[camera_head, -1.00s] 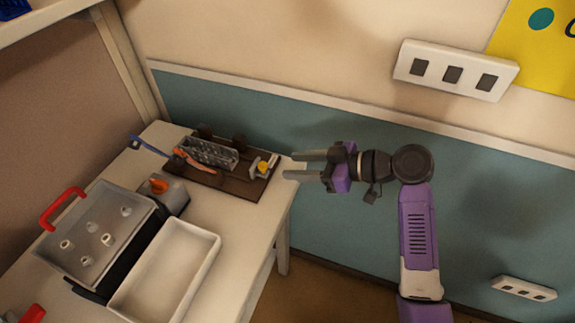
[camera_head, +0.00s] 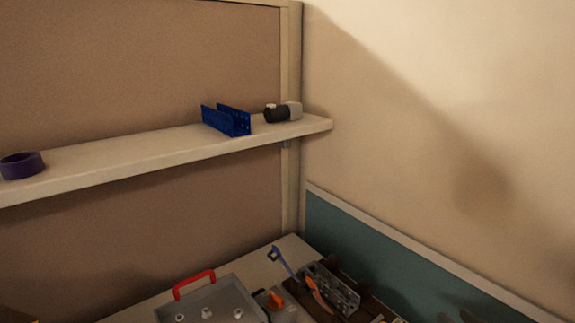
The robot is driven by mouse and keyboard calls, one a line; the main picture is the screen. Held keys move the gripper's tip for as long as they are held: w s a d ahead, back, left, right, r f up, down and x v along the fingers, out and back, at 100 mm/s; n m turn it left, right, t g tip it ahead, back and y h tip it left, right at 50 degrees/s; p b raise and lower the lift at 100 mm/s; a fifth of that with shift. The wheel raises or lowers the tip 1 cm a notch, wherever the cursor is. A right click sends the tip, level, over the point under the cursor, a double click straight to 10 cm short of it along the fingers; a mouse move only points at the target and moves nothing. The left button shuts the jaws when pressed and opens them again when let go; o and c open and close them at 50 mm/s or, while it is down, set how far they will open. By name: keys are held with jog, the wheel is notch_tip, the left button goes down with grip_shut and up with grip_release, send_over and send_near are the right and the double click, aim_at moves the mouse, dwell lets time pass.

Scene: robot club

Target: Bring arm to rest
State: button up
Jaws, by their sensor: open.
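My arm and gripper are out of the current head view. Dark patches that look like shadows lie on the teal lower wall (camera_head: 380,255) at the bottom right.
A shelf (camera_head: 110,165) holds a purple roll (camera_head: 22,166), a blue channel piece (camera_head: 226,120) and a black-and-grey part (camera_head: 283,112). Below, a worktable (camera_head: 262,268) bears a red-handled grey tray (camera_head: 222,290), an orange-topped box (camera_head: 278,303) and a dark board with a grey perforated part (camera_head: 333,287).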

jog(key=s+a, duration=0.5)
jog(key=s, duration=0.7)
jog(key=s+a+f+h, duration=0.1)
jog(key=s+a, duration=0.4)
jog(key=s, duration=0.7)
jog(key=s+a+f+h, duration=0.1)
jog(key=s+a, duration=0.4)
jog(key=s, duration=0.7)
jog(key=shift+m, duration=0.4)
